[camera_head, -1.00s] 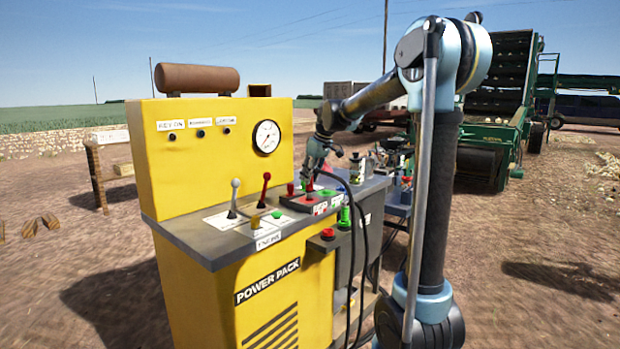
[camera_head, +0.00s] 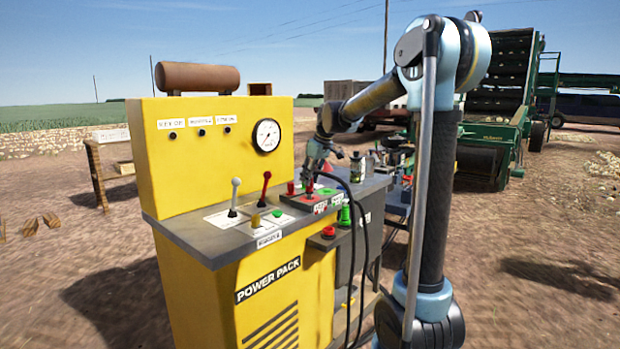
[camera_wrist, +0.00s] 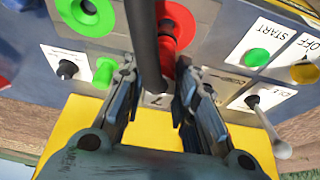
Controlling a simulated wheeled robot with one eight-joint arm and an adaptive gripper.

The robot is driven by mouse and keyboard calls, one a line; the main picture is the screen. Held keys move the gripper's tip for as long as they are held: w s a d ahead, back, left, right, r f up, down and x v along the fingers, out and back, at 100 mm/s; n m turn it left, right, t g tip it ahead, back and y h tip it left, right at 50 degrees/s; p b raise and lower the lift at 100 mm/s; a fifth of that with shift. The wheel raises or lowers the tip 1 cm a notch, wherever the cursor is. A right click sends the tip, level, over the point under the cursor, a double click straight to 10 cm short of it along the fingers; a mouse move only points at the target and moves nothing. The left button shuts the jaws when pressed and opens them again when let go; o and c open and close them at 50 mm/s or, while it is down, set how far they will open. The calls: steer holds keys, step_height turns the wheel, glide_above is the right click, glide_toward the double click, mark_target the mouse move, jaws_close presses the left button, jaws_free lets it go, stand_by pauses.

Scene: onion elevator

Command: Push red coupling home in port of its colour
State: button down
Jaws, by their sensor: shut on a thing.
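The red coupling (camera_wrist: 168,62) is between the fingers of my gripper (camera_wrist: 158,92) in the wrist view, with a black hose (camera_wrist: 143,35) crossing in front and hiding much of it. My gripper is shut on it. A red ring-shaped port (camera_wrist: 183,25) lies just beyond and appears to line up with the coupling; I cannot tell how deep the coupling sits. In the head view my gripper (camera_head: 311,178) points down over the grey panel (camera_head: 303,206), where a red part (camera_head: 309,188) shows under the fingertips.
A green port (camera_wrist: 85,14) lies left of the red one in the wrist view. The yellow power pack (camera_head: 215,160) carries a white-knobbed lever (camera_head: 235,190) and a red-knobbed lever (camera_head: 265,185) left of my gripper. A green coupling (camera_head: 345,215) stands to the right by the hanging hoses.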

steer(key=shift+f, duration=1.35)
stand_by(4.7)
steer(key=c, duration=1.2)
jaws_free()
steer(key=shift+o, duration=0.2)
steer(key=o, duration=0.3)
steer(key=shift+o, duration=0.2)
steer(key=shift+r, duration=0.15)
steer(key=shift+r, duration=3.35)
